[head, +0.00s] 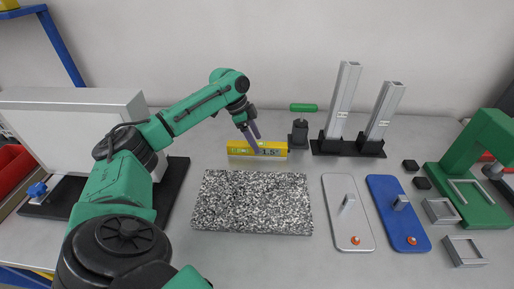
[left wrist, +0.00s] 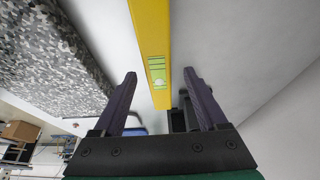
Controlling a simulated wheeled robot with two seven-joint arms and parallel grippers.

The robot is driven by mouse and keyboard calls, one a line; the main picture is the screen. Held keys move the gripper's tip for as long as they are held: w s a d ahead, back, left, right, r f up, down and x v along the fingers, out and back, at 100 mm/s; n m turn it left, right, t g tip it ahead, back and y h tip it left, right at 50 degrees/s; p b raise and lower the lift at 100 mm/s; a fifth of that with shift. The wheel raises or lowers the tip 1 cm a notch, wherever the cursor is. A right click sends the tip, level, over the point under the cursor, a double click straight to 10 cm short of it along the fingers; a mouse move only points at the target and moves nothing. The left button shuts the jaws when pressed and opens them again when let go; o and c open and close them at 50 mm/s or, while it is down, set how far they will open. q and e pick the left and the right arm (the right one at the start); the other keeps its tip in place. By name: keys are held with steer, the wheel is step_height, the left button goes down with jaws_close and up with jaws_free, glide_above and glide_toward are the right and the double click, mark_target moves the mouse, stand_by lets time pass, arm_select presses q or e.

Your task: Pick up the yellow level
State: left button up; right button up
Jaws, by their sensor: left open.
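The yellow level (head: 240,148) lies on the table behind the speckled stone slab, close to the back wall. My left gripper (head: 252,134) is over the middle of the level, fingers pointing down at it. In the left wrist view the level (left wrist: 150,30) with its green vial runs from the top edge to between the tips of my open gripper (left wrist: 158,80). The fingers stand one on each side, with gaps, and I see no grip on it. My right gripper is not in view.
The speckled slab (head: 252,203) lies in front of the level. A green-handled clamp (head: 299,130) stands just right of it, then two upright metal posts (head: 342,100). A white plate (head: 347,215) and a blue plate (head: 398,215) lie at front right. A panel (head: 75,105) stands left.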

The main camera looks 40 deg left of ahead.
arm_select(q)
steer(key=shift+x, duration=1.25)
jaws_close()
steer(key=shift+r, duration=0.15)
